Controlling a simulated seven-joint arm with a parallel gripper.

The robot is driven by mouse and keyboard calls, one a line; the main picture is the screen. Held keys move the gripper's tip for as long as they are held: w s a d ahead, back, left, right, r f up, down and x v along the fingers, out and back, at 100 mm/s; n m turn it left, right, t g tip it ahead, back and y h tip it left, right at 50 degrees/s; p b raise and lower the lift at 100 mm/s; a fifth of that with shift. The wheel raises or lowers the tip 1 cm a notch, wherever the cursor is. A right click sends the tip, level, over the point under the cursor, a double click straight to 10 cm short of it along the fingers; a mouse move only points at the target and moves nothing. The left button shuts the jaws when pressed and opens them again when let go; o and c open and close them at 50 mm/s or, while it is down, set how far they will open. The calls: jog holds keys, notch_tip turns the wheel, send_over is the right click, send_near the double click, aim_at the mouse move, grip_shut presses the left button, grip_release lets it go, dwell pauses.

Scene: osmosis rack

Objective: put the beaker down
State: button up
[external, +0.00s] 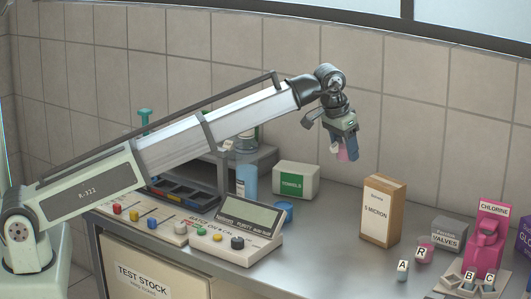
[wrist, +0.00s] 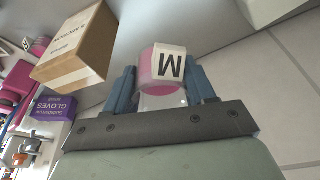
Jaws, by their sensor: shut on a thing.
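My gripper (external: 343,151) is raised above the steel counter, in front of the tiled wall. Its two blue fingers are shut on a small beaker with pink contents (wrist: 150,90) and a white label reading M. In the external view only a sliver of the pink beaker (external: 342,155) shows between the fingers. The beaker is well clear of the counter (external: 335,240). Its lower part is partly hidden by the gripper in the wrist view.
A filter box (external: 383,210) stands below and right of my gripper. Small containers A (external: 403,271) and R (external: 424,251) stand right of it, near the pink chlorine stand (external: 487,245) with B and C. A blue cup (external: 283,211) and a control panel (external: 235,236) are left. Bare counter lies between.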

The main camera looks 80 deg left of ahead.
aim_at(344, 219)
notch_tip(344, 219, down, 18)
jog(key=shift+r, duration=0.1)
dwell(0.7)
jog(key=shift+f, duration=0.2)
jog(key=o, duration=1)
jog(key=shift+o, duration=0.2)
jog(key=shift+r, duration=0.15)
jog(key=v, duration=1.2)
jog(key=shift+a, duration=0.1)
